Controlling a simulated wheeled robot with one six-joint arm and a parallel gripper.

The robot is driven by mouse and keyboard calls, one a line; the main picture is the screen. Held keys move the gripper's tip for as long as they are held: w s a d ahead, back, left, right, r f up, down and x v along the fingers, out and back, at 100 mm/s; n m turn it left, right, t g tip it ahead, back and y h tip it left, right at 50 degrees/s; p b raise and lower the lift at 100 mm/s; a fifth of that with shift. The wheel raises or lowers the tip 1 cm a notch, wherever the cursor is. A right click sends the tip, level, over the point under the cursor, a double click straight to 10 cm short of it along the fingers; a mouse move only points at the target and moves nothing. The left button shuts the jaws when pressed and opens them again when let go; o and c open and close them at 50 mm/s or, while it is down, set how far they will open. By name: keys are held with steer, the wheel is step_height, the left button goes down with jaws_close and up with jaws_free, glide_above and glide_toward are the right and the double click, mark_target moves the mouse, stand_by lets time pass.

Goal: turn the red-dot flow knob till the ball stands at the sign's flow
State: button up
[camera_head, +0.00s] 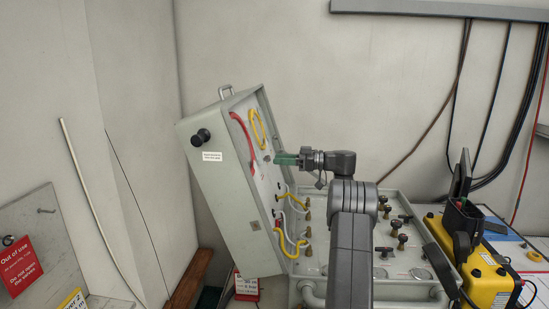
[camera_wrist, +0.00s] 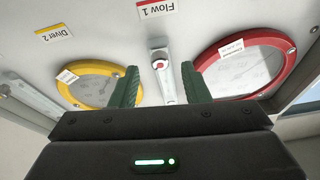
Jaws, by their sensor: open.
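The red-dot flow knob (camera_wrist: 160,65) sits at the end of a pale upright flow tube (camera_wrist: 166,88) under the upside-down "Flow 1" label (camera_wrist: 157,8) in the wrist view. My gripper (camera_wrist: 160,69) has its green fingers apart, one on each side of the knob and tube, with nothing held; contact cannot be told. In the head view my gripper (camera_head: 285,158) reaches into the tilted panel case (camera_head: 215,165). The knob cannot be made out there. The ball is too small to tell. A small red-and-white sign (camera_head: 246,286) is low behind the case, its text unreadable.
A yellow-rimmed gauge (camera_wrist: 78,92) and a red-rimmed gauge (camera_wrist: 282,48) flank the tube. A yellow unit (camera_head: 485,278) stands right. A red "Out of use" sign (camera_head: 20,265) is left.

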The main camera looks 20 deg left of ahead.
mark_target(267, 159)
steer(key=shift+x, duration=1.5)
steer(key=shift+c, duration=0.2)
jaws_close()
steer(key=shift+n, duration=0.5)
steer(key=shift+w+n+g+h, duration=0.1)
steer(key=shift+n+g+h, duration=0.35)
steer(key=shift+n, duration=1.1)
steer(key=shift+w+n+g+h, duration=0.15)
steer(key=shift+n+g, duration=0.6)
steer(key=shift+n, duration=0.8)
steer(key=shift+s+n, duration=0.1)
steer(key=shift+n, duration=0.3)
